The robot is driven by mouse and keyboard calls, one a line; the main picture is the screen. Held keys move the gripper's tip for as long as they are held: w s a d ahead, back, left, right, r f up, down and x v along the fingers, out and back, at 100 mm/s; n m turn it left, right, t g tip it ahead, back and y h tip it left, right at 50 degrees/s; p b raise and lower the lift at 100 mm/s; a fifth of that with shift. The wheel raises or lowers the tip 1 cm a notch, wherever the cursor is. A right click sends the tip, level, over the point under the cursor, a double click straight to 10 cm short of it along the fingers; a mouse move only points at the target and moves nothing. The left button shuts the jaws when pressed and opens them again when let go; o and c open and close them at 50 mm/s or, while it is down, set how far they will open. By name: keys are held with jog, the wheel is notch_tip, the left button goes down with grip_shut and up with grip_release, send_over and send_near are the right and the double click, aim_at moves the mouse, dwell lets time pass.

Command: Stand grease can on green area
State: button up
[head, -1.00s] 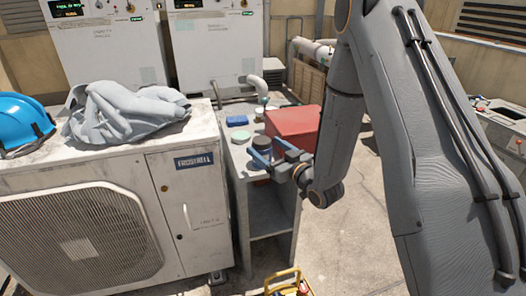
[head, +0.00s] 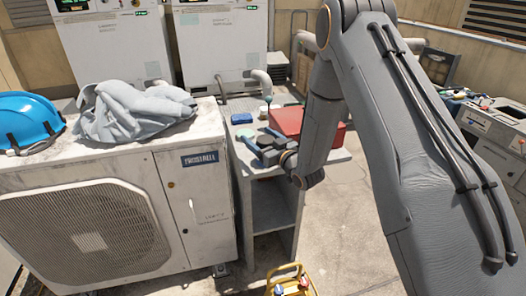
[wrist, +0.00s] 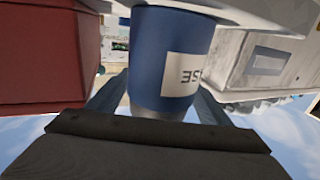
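The grease can is a blue cylinder with a white label and a grey end, filling the middle of the wrist view (wrist: 172,55), which is upside down. In the head view the can (head: 265,141) shows as a dark round top. My gripper (head: 263,148) has one finger on each side of the can and looks shut on it. The can is upright above the grey bench; I cannot tell whether its base touches the top.
A red box (head: 312,124) stands close to the right of my gripper. A condenser unit (head: 195,210) adjoins on the left. A yellow caddy (head: 290,282) stands on the floor in front.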

jog(key=c, duration=1.3)
jog(key=shift+r, duration=0.1)
